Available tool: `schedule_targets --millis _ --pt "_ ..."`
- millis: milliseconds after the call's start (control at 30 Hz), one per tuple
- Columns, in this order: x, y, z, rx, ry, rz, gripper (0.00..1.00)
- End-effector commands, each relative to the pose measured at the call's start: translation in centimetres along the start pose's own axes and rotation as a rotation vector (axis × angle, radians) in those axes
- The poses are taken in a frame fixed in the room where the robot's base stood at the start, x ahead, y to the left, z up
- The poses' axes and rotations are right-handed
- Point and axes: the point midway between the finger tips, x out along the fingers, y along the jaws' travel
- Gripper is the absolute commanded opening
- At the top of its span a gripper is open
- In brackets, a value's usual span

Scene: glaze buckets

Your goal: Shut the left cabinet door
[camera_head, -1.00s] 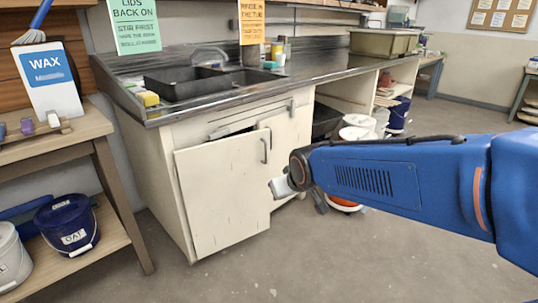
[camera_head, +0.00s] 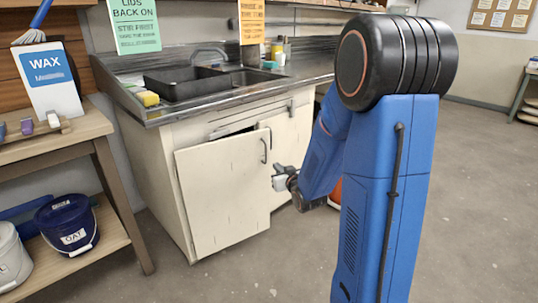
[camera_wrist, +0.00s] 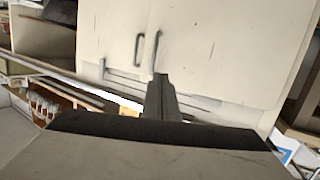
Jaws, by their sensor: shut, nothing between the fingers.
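The left cabinet door (camera_head: 222,190) is a cream panel under the sink counter. It stands ajar, with a dark gap along its top edge, and its dark handle (camera_head: 264,150) is near its right edge. The right cabinet door (camera_head: 291,128) looks flush with the front. My gripper (camera_head: 274,182) is shut and empty, just right of the left door's free edge in the head view; I cannot tell if it touches. In the wrist view, which looks upside down, the gripper's closed fingers (camera_wrist: 161,78) point at the doors, and the left door (camera_wrist: 225,55) fills the right side.
The counter (camera_head: 220,97) with a black sink is above the doors. A wooden shelf unit (camera_head: 75,135) stands at the left with a WAX box (camera_head: 50,82) and a blue bucket (camera_head: 67,223). The floor (camera_head: 190,275) in front of the cabinet is clear.

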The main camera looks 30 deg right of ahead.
Motion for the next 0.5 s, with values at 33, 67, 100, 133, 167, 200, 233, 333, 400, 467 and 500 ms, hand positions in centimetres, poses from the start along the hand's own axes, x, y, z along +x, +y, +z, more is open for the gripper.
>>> schedule_targets --millis 33,67,100,133,167,200,233,333,400,467,500 --pt "0.6 0.5 0.7 0.007 0.024 -0.001 0.00" --pt "0.9 0.7 0.8 0.010 0.044 -0.003 0.00" --pt "1.2 0.9 1.1 0.014 0.067 -0.005 0.00" --pt "1.3 1.1 1.2 0.017 0.084 -0.007 0.00" --pt "1.5 1.2 1.3 0.021 0.099 -0.008 0.00" --pt "1.6 1.5 1.4 0.024 0.119 -0.009 0.00" --pt "1.8 1.6 1.5 0.027 0.131 -0.010 0.00" --pt "1.9 1.9 1.7 0.033 0.162 -0.013 0.00" --pt "2.0 1.9 1.7 0.035 0.175 -0.015 0.00" --pt "2.2 2.0 1.6 0.036 0.180 -0.015 0.00" --pt "2.4 2.0 1.6 0.036 0.182 -0.016 0.00"
